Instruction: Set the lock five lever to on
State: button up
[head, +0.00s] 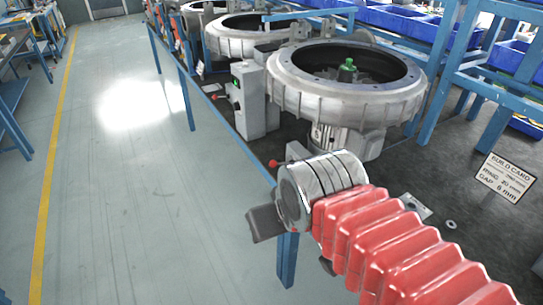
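A grey control box (249,98) with a small green light stands beside the nearest blower ring. A lever with a red knob (215,97) sticks out to the left from its side. A second red knob (272,163) shows just above my wrist, beside a grey part (297,151) that my wrist partly hides. I cannot read a number on either, so I cannot tell which is lock five. My gripper (264,223) shows as a dark block at the end of the red-sleeved arm, below the second knob. Its fingers cannot be made out, and I see nothing held.
The large grey blower ring (345,100) stands on the dark bench, a green-topped part (347,68) inside it. More rings (245,35) stand behind. A build card (503,178) and a small washer (451,225) are at right. The floor (125,190) at left is clear.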

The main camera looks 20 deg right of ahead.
aim_at(273, 164)
jog(key=u, duration=0.5)
jog(key=i, duration=0.9)
jog(key=u, duration=0.65)
